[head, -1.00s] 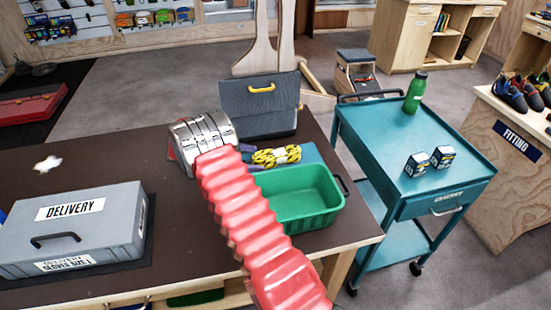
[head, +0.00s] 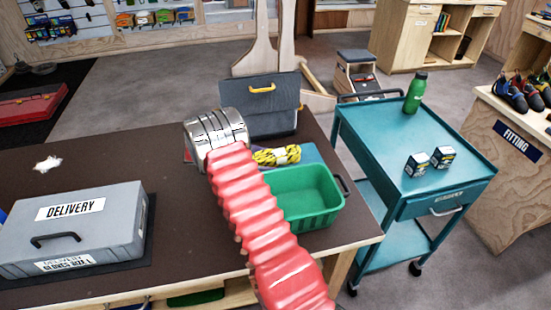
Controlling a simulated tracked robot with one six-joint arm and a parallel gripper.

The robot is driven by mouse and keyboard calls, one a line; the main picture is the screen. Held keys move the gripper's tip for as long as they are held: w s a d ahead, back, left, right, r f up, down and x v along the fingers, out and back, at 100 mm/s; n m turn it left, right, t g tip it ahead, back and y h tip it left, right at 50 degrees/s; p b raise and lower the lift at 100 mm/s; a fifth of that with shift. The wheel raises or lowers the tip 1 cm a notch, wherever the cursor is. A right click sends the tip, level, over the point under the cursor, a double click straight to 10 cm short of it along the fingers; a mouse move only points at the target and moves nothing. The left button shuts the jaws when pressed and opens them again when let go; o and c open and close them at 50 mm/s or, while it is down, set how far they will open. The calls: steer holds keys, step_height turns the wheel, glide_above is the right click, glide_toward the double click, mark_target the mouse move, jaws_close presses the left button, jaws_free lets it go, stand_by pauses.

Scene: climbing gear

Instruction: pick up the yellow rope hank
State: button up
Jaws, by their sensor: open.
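The yellow rope hank (head: 292,153), dark-flecked with a pale band round its middle, lies on the brown table just behind the green bin. My red arm and silver wrist cover its left end in the head view. My gripper (head: 216,130) is at the end of the arm, to the left of the hank and seemingly higher. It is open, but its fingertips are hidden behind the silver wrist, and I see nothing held.
An empty green bin (head: 328,208) stands in front of the hank. A dark grey case (head: 255,95) with a yellow handle stands behind. A grey delivery box (head: 110,228) is at the left. A teal cart (head: 390,160) stands at the right. The table's middle left is mostly clear.

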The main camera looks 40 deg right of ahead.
steer(key=shift+c, duration=0.5)
steer(key=c, duration=1.3)
